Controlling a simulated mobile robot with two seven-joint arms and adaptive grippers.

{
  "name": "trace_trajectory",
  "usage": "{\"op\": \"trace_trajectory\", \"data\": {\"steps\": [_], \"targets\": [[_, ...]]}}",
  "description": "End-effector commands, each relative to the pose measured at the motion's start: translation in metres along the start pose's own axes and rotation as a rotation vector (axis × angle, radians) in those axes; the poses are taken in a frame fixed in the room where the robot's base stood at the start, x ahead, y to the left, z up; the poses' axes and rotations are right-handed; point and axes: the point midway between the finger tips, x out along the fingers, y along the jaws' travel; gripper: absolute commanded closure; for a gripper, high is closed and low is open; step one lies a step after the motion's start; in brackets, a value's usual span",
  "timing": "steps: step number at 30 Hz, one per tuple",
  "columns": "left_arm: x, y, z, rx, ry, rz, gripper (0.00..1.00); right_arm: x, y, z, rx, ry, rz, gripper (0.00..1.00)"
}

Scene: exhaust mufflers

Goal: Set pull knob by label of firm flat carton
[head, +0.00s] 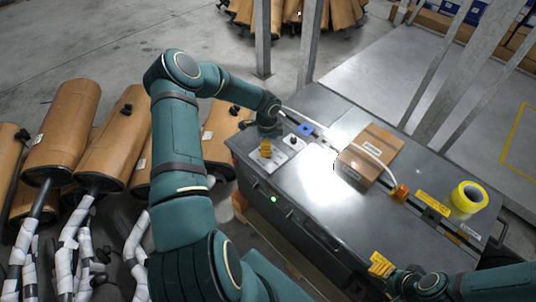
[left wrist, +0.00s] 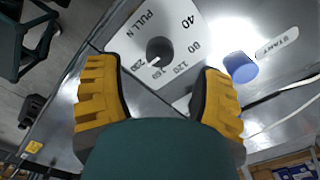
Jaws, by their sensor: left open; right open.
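In the left wrist view a dark round knob (left wrist: 160,50) stands on a white dial plate (left wrist: 178,22) marked "PULL N", with numbers including 40 and 80. A light mark shows at the knob's lower-left edge; its exact setting is unclear. My left gripper (left wrist: 160,75) is open, with the knob between and slightly beyond its yellow fingertips. In the head view the left gripper (head: 266,148) is low over the metal top's left end. The brown flat carton (head: 372,148) lies mid-top; its small white label (head: 349,172) is unreadable. My right gripper (head: 380,264) is open at the near edge.
A blue button (left wrist: 240,66) by a START label sits beside the dial. A yellow tape roll (head: 469,197) and an orange part (head: 399,192) lie right of the carton on the metal top (head: 318,205). Mufflers (head: 65,125) stand on the left.

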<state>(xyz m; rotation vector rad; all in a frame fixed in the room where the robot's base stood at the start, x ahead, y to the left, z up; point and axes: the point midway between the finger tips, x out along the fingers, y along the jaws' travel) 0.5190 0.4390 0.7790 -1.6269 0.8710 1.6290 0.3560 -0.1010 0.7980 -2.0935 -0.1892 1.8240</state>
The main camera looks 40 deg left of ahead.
Motion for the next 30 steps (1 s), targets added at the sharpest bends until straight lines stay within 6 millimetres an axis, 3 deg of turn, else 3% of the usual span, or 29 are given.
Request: {"op": "trace_trajectory", "data": {"steps": [3,9,23,28,29,30], "targets": [[0.024,0.001,-0.001,-0.002,0.002,0.003,0.32,0.003,0.001,0.001,-0.001,-0.003,0.0,0.53],[0.049,0.0,-0.001,-0.002,0.002,0.001,0.32,0.005,0.002,0.003,-0.002,-0.005,-0.001,0.53],[0.058,0.0,-0.001,-0.002,0.001,-0.001,0.31,0.006,0.002,0.003,-0.002,-0.006,-0.001,0.53],[0.058,0.0,-0.001,-0.001,0.001,-0.001,0.9,0.006,0.002,0.003,-0.002,-0.006,-0.001,0.53],[0.058,0.0,-0.001,-0.001,0.001,-0.001,1.0,0.006,0.002,0.003,-0.002,-0.006,-0.001,0.53],[0.058,0.0,0.0,-0.001,0.001,-0.001,1.0,0.006,0.002,0.003,-0.002,-0.006,-0.001,0.53]]}}
